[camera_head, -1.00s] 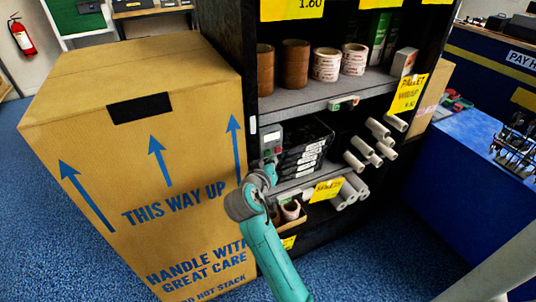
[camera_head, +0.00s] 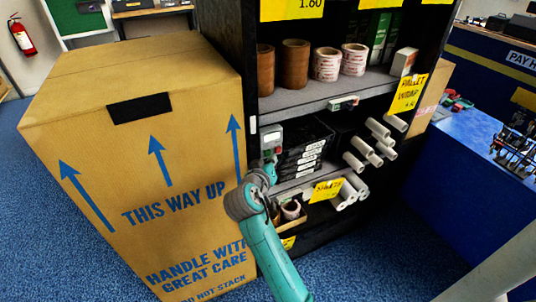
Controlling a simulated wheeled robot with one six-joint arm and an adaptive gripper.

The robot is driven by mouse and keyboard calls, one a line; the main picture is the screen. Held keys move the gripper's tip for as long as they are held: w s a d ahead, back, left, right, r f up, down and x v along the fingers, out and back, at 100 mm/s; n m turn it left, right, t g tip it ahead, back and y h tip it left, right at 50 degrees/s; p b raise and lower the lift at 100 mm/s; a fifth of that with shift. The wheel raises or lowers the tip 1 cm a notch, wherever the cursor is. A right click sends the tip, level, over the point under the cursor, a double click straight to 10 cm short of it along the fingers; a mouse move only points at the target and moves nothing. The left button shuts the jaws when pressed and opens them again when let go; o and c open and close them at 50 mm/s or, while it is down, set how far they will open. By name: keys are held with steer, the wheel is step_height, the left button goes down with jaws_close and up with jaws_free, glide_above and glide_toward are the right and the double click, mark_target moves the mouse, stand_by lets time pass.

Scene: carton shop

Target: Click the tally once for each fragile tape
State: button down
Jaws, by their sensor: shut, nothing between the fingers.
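White rolls with red print, likely the fragile tape, stand on the upper shelf in two groups, left (camera_head: 326,65) and right (camera_head: 354,60). The print is too small to read, and I cannot tell single rolls from stacks. A grey boxy device with a small display, which may be the tally (camera_head: 272,136), stands at the left end of the middle shelf. My gripper (camera_head: 269,159) is small in view, shut and empty, just in front of the device's lower part. I cannot tell whether it touches. My wrist hides part of that spot.
Brown tape rolls (camera_head: 295,64) stand left of the white ones. A small device (camera_head: 343,102) sits on the upper shelf's edge. Black boxes (camera_head: 302,150) and pale tubes (camera_head: 362,152) fill the middle shelf. A large carton (camera_head: 140,160) stands close on the left.

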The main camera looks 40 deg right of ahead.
steer(key=shift+w+d, duration=0.1)
steer(key=shift+w, duration=0.25)
steer(key=shift+w+d, duration=0.15)
steer(key=shift+w, duration=0.25)
stand_by(0.8)
steer(key=shift+s, duration=0.15)
steer(key=shift+s+a, duration=0.25)
steer(key=shift+s, duration=0.45)
steer(key=s, duration=0.2)
steer(key=s+a, duration=0.1)
steer(key=s, duration=0.1)
steer(key=shift+s+a, duration=0.2)
steer(key=shift+s, duration=0.2)
stand_by(2.0)
